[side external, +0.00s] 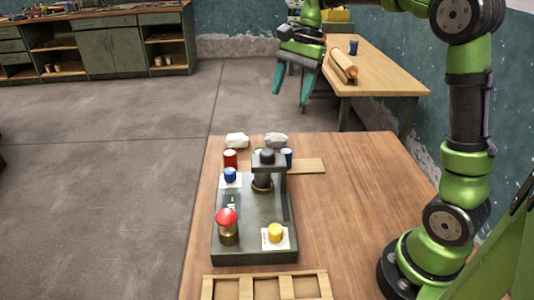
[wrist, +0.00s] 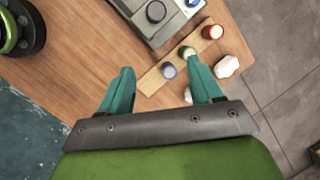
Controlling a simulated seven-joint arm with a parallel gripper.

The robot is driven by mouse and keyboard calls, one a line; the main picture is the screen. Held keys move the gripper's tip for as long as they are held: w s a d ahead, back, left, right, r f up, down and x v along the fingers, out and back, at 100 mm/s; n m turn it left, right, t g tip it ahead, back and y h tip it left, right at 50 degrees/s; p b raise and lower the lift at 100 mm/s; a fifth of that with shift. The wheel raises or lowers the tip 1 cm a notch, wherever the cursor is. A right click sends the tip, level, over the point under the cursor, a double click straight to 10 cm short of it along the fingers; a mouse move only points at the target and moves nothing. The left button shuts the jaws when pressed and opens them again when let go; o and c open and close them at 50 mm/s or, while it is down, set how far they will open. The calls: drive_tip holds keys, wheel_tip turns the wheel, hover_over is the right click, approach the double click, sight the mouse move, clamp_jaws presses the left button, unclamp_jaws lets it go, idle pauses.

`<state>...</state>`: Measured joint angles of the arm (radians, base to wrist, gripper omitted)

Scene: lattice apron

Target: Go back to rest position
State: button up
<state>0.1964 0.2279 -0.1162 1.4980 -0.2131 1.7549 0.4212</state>
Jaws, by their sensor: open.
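My gripper (side external: 290,98) is open and empty, held high above the far end of the wooden table (side external: 355,190). Its two teal fingers (wrist: 159,66) are spread apart in the wrist view, with nothing between them touching. Below on the table is a grey fixture (side external: 252,232) with a dark-capped post (side external: 267,157), a red-topped brass piece (side external: 228,228), a yellow knob (side external: 275,232) and a blue knob (side external: 230,174).
A white lump (side external: 237,140) and a grey lump (side external: 276,139) lie at the table's far edge. A divided wooden tray (side external: 267,288) is at the near edge. Another table (side external: 385,75) with rolls (side external: 343,66) stands behind the gripper. The table's right side is clear.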

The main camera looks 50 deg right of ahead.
drive_tip(key=s+a+f+n+t, duration=0.1)
drive_tip(key=s+a+n+t, duration=0.2)
drive_tip(key=s, duration=0.5)
drive_tip(key=s+a+f+n+t+h, duration=0.1)
drive_tip(key=s+a+n+t, duration=0.2)
drive_tip(key=s+a+n, duration=0.3)
drive_tip(key=s+n, duration=0.2)
drive_tip(key=shift+s+f, duration=0.3)
drive_tip(key=shift+a, duration=0.1)
drive_tip(key=shift+c, duration=0.4)
